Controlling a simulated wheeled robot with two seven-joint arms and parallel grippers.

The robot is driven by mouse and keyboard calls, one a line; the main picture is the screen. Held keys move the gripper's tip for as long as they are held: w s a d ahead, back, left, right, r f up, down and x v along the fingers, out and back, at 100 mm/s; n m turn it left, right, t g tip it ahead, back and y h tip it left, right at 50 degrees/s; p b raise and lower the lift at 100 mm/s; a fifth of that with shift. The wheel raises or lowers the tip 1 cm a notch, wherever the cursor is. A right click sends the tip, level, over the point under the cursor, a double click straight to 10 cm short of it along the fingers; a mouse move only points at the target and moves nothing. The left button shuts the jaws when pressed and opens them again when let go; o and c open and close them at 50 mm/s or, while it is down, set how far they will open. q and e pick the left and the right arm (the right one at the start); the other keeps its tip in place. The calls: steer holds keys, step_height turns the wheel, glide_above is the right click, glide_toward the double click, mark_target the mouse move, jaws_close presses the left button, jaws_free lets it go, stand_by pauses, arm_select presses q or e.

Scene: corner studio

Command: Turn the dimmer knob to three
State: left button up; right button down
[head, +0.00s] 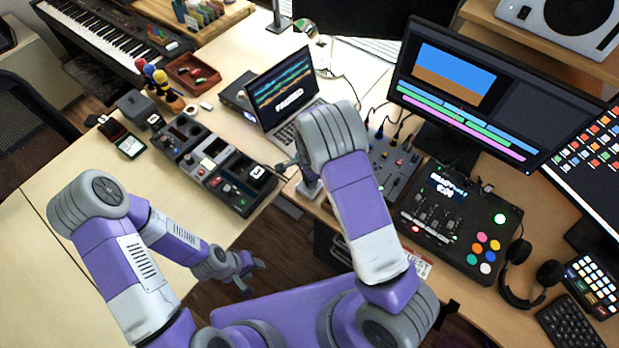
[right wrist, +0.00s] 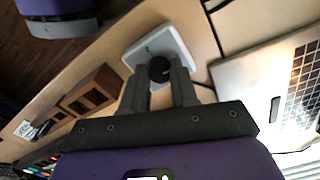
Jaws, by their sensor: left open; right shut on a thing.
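The dimmer is a pale box (right wrist: 172,40) with a round black knob (right wrist: 159,69) on its face, in the right wrist view. My right gripper (right wrist: 160,76) is shut on the knob, one finger on each side of it. The knob's pointer and the numbers are too small to read. In the head view my right gripper (head: 287,166) is at the desk edge beside the laptop, largely hidden by its own arm. My left gripper (head: 246,272) is open and empty, low over the dark floor gap, away from the dimmer.
The laptop (head: 283,88) stands close behind my right gripper; it also shows in the right wrist view (right wrist: 268,85). An audio mixer (head: 392,165) and a control deck (head: 450,220) lie to the right. A row of device trays (head: 213,165) lies left, with bare desk (head: 75,190) beyond.

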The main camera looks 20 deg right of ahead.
steer(key=c, duration=0.9)
jaws_free()
steer(key=shift+o, duration=0.2)
step_height(320, 180, up, 8)
steer(key=shift+f+p, duration=0.2)
steer(key=shift+p, duration=0.55)
steer(key=shift+s+f, duration=0.1)
